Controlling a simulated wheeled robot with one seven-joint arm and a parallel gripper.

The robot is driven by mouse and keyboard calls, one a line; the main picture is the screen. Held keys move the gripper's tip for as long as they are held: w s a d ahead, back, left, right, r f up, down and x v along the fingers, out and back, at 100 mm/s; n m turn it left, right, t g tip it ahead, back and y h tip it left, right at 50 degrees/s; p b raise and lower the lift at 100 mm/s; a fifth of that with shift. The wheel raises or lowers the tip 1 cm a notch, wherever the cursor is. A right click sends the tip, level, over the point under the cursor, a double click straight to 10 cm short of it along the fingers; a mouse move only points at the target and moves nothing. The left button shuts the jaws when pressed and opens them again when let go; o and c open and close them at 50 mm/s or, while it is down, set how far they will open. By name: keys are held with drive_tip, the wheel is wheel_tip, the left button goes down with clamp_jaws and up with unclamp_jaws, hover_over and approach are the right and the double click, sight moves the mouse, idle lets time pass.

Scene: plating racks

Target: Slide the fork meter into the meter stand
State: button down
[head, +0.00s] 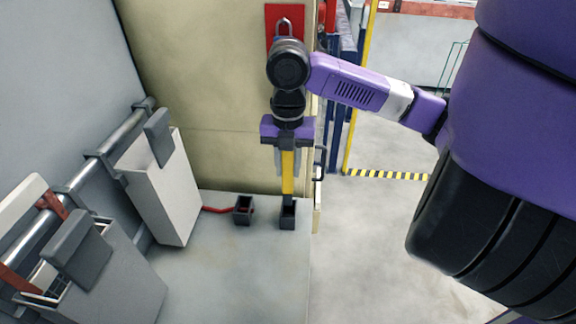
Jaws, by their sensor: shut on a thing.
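A small dark open-topped box, which looks like the meter stand (288,220), stands on the grey surface directly below the meter. The meter's lower end meets the box's opening in the picture. I cannot tell whether it is inside or just above.
A second dark open box (243,209) with a red cable (215,210) sits just left. Pale bins (160,190) hang on a rail (95,165) at left. A beige panel (200,100) rises behind. The surface (230,275) is clear in front; its edge lies close to the right.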

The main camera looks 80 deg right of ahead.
sight(288, 192)
drive_tip(key=shift+f+b, duration=4)
drive_tip(key=shift+f, duration=0.55)
drive_tip(key=c, duration=1.1)
unclamp_jaws()
wheel_tip(288, 192, up, 8)
drive_tip(key=shift+f, duration=0.1)
